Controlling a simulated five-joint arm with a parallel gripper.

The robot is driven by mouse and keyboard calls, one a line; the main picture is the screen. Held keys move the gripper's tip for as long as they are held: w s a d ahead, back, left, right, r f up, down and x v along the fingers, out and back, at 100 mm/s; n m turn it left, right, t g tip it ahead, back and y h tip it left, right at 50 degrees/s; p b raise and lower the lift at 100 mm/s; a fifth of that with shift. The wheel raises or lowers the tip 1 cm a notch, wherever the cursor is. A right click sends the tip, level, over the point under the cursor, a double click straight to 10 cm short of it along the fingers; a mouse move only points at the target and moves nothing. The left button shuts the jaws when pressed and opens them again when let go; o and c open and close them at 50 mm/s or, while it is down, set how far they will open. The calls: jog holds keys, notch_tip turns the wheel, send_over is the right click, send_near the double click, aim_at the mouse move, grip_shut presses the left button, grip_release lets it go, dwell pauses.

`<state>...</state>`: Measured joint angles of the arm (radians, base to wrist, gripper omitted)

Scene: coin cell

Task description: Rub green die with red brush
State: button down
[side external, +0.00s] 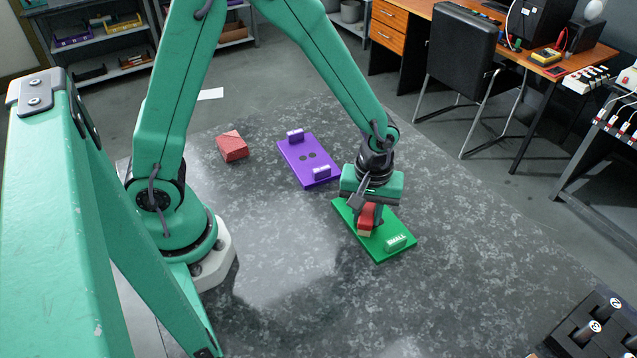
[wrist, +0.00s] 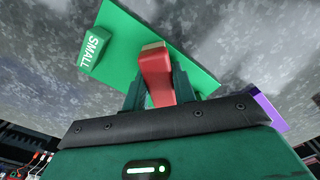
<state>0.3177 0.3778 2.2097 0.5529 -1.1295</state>
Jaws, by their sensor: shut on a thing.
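The green die (side external: 380,243) is a flat green plate on the dark table, with a raised block marked "SMALL" near its front right end. It also shows in the wrist view (wrist: 185,52). My gripper (side external: 369,212) is over the green die and is shut on the red brush. The red brush (side external: 366,219) has a red body and a pale tan end. In the wrist view the brush (wrist: 156,70) sits between the two dark green fingers, its pale end over the plate. I cannot tell whether the brush touches the die.
A purple plate (side external: 298,160) with two raised blocks and dark round spots lies behind and left of the green die. A red block (side external: 232,146) lies farther left. A dark rack (side external: 592,328) stands at the front right. The front middle of the table is clear.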

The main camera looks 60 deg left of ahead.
jog(key=shift+s, duration=0.9)
jog(key=shift+s+r, duration=0.15)
jog(key=shift+r, duration=0.05)
notch_tip(320, 180, up, 8)
jog(key=shift+f, duration=0.1)
